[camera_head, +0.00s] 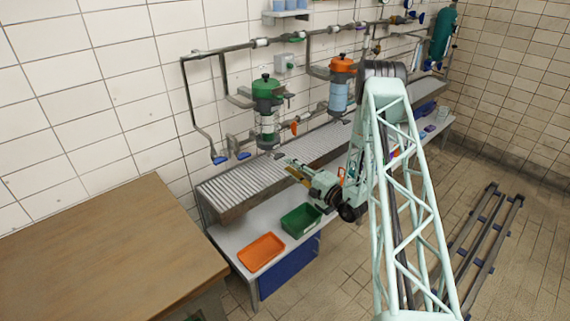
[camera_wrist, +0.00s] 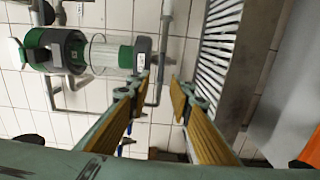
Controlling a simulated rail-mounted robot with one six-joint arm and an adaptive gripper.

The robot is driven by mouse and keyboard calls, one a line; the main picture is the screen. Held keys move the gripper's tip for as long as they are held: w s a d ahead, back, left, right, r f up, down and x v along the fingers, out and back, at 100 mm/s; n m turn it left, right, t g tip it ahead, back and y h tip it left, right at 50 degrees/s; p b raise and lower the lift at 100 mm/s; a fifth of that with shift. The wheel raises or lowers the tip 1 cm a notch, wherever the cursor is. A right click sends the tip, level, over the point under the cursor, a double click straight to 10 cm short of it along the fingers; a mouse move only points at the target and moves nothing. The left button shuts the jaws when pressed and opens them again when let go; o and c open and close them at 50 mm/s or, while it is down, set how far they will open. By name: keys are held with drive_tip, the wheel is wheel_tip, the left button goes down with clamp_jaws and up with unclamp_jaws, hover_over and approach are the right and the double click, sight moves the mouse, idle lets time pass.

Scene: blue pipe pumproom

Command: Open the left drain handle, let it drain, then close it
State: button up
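My gripper (camera_head: 291,170) is over the slatted metal rack, below and in front of the green-topped filter vessel (camera_head: 268,105). In the wrist view its two yellow-padded fingers (camera_wrist: 161,88) are apart, with nothing between them. The vessel (camera_wrist: 90,52) lies sideways at upper left there, its dark bottom fitting close beyond one fingertip. An orange lever (camera_head: 294,127) is at the vessel's lower right in the head view. Two blue handles (camera_head: 220,160) (camera_head: 243,155) are low on the wall pipes to the left. I cannot tell which lever is the left drain handle.
The slatted rack (camera_head: 230,191) runs along the wall. An orange tray (camera_head: 261,252) and a green tray (camera_head: 301,220) sit on the lower shelf. An orange-topped vessel (camera_head: 341,85) is to the right. A wooden table (camera_head: 105,255) is at lower left.

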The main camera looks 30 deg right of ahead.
drive_tip(key=shift+v, duration=1.85)
